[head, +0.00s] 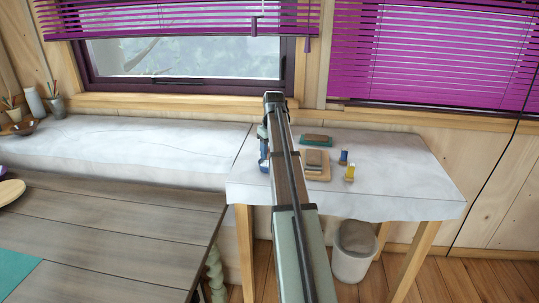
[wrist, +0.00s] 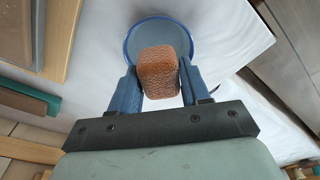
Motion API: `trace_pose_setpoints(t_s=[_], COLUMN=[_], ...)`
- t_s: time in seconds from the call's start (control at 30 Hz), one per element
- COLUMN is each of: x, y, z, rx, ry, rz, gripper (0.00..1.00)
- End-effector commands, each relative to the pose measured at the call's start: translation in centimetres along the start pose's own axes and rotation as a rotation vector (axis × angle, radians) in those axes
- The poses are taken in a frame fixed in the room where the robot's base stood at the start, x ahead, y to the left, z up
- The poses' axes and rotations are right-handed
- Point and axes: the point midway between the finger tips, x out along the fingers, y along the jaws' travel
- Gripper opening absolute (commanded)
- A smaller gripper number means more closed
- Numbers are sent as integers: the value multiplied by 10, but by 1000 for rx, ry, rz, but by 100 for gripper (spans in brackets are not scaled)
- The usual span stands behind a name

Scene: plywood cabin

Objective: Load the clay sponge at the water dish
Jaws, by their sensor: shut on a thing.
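The clay sponge (wrist: 158,72), a rounded orange-brown block with a rough texture, is between the blue fingers of my gripper (wrist: 160,84) in the wrist view. My gripper is shut on it. The water dish (wrist: 160,32), round with a blue rim and grey-blue inside, lies behind and below the sponge in that view. The sponge overlaps the dish's near part; I cannot tell whether it touches the dish or hangs above it. In the head view my arm hides the sponge and most of the gripper; a bit of blue shows at its left side.
On the white-covered table (head: 400,190) stand a wooden board (head: 318,177) with a block on it, a brown and teal block (head: 316,140), a blue spool (head: 343,157) and a yellow spool (head: 349,173). The table's right part is clear. A pale bin (head: 353,255) stands below.

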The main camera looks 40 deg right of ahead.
Motion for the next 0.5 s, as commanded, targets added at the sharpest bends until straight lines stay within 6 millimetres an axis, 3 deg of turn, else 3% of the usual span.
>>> trace_pose_setpoints(t_s=[0.5], x=[-34], y=[0], z=[-5], rx=[0], ry=[0], rz=[0], gripper=[22])
